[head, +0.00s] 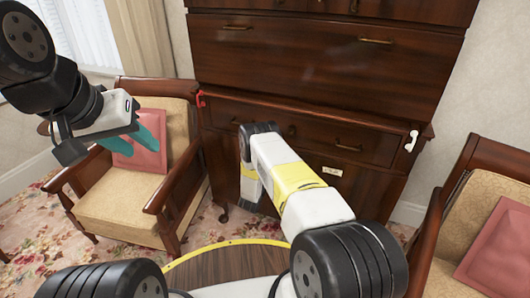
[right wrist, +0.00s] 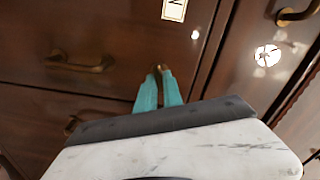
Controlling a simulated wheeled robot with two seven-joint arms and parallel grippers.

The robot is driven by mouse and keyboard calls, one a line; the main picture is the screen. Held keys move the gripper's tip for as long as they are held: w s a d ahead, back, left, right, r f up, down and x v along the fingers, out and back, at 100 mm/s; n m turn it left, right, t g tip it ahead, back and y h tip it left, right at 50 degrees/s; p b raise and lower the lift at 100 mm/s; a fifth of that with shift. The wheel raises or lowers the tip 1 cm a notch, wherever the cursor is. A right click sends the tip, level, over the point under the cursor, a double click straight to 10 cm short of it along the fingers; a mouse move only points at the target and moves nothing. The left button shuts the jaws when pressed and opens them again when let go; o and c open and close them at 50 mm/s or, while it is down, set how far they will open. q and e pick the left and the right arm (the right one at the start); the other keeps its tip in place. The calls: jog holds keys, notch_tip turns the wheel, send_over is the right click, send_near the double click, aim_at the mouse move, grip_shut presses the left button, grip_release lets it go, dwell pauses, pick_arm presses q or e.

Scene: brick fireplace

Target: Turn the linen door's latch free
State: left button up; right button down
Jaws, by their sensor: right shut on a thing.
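A dark wood cabinet (head: 300,60) stands ahead, with drawers above and lower door panels. A small pale label (head: 332,171) is on its lower front; it also shows in the right wrist view (right wrist: 174,10), its text not readable. In the right wrist view, my right gripper (right wrist: 159,76) has its teal fingers closed on a small brass latch (right wrist: 158,70) on the dark panel, below the label. The fingers hide most of the latch. In the head view my own right arm hides that gripper. My left gripper (head: 135,144) is open and empty, in front of the left armchair.
Armchairs with pink cushions stand at left (head: 140,200) and right (head: 470,215), flanking the cabinet. A red handle (head: 201,100) and a white handle (head: 411,141) stick out at the cabinet's sides. Brass drawer pulls (right wrist: 80,64) sit near the right gripper.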

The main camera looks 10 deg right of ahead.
jog(key=shift+f+m, duration=0.15)
jog(key=shift+m, duration=2.15)
jog(key=c, duration=1.5)
grip_release()
jog(key=shift+s, duration=0.1)
jog(key=v, duration=0.7)
jog(key=shift+s+a, duration=0.25)
